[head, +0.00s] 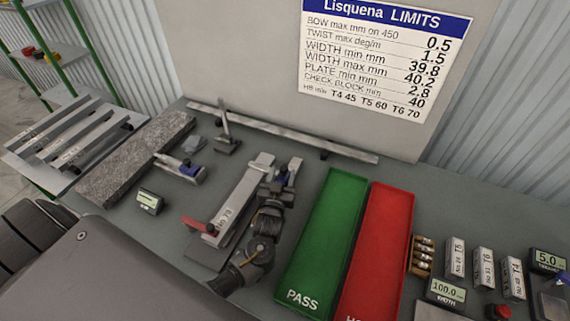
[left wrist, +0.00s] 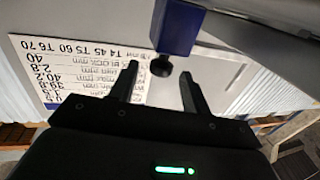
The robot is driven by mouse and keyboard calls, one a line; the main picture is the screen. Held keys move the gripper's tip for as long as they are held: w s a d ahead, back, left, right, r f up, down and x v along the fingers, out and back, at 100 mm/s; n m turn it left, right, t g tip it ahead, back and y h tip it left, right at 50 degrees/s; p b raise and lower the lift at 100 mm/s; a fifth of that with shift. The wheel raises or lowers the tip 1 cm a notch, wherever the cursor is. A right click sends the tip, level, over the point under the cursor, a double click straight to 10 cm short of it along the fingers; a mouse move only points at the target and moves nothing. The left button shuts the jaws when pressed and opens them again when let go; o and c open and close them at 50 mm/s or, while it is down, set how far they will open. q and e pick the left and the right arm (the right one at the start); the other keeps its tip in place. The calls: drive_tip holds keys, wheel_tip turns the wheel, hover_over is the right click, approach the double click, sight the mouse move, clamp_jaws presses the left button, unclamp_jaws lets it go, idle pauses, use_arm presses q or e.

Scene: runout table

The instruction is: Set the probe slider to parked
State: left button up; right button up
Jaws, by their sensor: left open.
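A silver bar fixture (head: 238,205) stands mid-table, with a red handle (head: 195,224) at its near end. My left gripper (head: 288,174) is at the right side of its far end, beside a small blue block (head: 282,179) that it partly hides. In the left wrist view a blue block (left wrist: 178,30) with a black knob (left wrist: 160,67) hangs into the picture. The knob appears between the open, empty fingertips of the left gripper (left wrist: 160,76). I cannot tell whether they touch it. No slider position marking is readable. My right gripper is not in view.
A green PASS tray (head: 294,297) and a red tray (head: 348,303) lie right of the fixture. A granite slab (head: 135,160), a blue-and-silver tool (head: 182,169) and a small display (head: 149,201) are left. A long straightedge (head: 290,135) lies behind. Labelled blocks (head: 484,267) stand right.

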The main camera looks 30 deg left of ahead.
use_arm(q)
drive_tip(key=shift+x, duration=2.6)
clamp_jaws()
